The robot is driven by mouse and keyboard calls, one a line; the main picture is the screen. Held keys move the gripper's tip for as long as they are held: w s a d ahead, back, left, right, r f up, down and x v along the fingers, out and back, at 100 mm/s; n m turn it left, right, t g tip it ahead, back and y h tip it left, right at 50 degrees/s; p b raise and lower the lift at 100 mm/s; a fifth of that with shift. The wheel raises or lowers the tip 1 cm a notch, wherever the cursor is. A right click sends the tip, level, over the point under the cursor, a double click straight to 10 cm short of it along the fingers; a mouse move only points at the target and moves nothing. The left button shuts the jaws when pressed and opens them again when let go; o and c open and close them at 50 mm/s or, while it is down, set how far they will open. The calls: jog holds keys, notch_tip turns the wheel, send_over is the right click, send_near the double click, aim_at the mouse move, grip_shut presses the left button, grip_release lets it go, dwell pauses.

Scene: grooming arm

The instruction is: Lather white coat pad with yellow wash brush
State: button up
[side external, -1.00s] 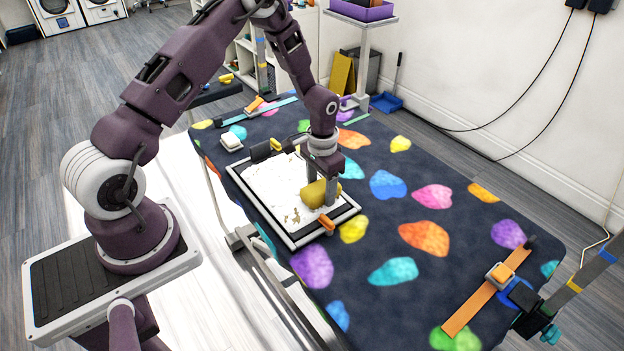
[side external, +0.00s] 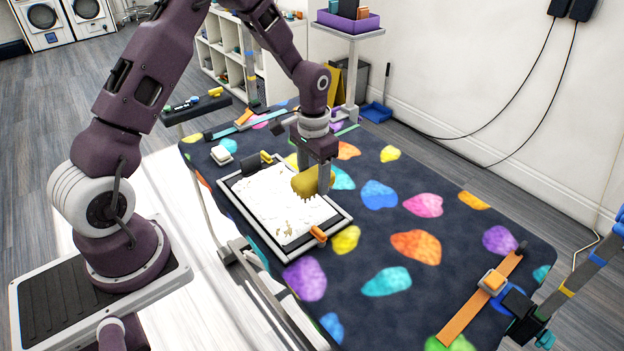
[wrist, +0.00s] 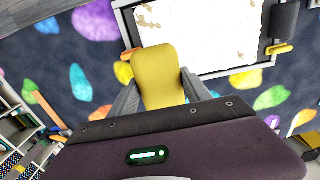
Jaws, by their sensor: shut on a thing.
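The white coat pad (side external: 272,208) lies in a dark and grey frame on the patterned table. White lather or coat covers most of it, with small tan patches near its lower end. My gripper (side external: 314,184) is shut on the yellow wash brush (side external: 309,181) and holds it at the pad's right edge, bristles down. The brush looks raised a little above the pad; whether its bristle tips touch cannot be told. In the wrist view, the brush (wrist: 159,76) sits between the two grey fingers, and the pad (wrist: 200,35) shows beyond it.
An orange clip (side external: 318,234) and a yellow clip (side external: 267,157) sit on the frame. A small white block (side external: 221,155) lies left of the pad. An orange strap (side external: 482,297) lies at the table's right end. The table between is clear.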

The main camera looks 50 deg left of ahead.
dwell(0.4)
jog(key=shift+d+f, duration=0.1)
jog(key=shift+f, duration=2.95)
jog(key=shift+f, duration=0.95)
jog(key=shift+a, duration=6.65)
jog(key=a, duration=0.7)
